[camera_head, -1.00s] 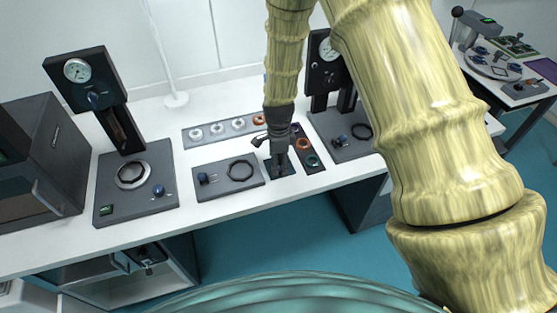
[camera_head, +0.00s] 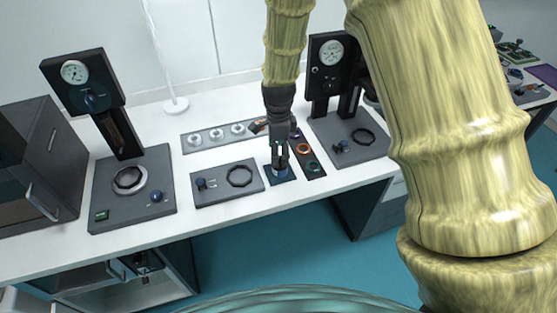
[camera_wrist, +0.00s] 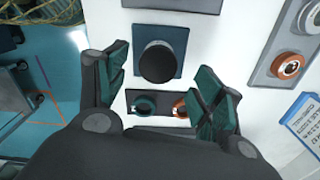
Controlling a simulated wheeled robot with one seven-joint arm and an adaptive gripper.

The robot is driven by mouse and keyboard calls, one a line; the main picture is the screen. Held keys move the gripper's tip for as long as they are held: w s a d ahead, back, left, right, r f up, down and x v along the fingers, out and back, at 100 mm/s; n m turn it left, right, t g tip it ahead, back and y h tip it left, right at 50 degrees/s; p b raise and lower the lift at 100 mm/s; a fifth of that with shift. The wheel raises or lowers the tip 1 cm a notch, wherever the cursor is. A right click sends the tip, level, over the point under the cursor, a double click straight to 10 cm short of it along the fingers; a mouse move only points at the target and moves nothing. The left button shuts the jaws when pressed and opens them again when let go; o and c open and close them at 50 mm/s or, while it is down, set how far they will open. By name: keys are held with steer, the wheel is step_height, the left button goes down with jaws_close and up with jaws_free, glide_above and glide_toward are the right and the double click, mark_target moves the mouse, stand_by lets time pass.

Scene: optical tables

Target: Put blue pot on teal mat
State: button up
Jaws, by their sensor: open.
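The blue pot (camera_head: 280,172) stands on the small dark teal mat (camera_head: 290,179) near the front edge of the white table. In the wrist view the pot appears as a dark round shape (camera_wrist: 159,62) inside the dark square mat (camera_wrist: 182,35). My gripper (camera_head: 280,162) is right above the pot, pointing down, and hides part of it in the head view. In the wrist view my gripper (camera_wrist: 161,78) has its two fingers wide apart, with a gap on either side of the pot and nothing held between them.
A grey panel with a black ring (camera_head: 228,184) lies left of the mat. A dark strip with coloured rings (camera_head: 311,166) lies close on the right. A grey strip with pale rings (camera_head: 190,145) is behind. Gauge stands (camera_head: 118,130) (camera_head: 322,85) rise on both sides.

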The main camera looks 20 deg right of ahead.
steer(key=shift+r+b, duration=0.65)
steer(key=shift+r, duration=1.95)
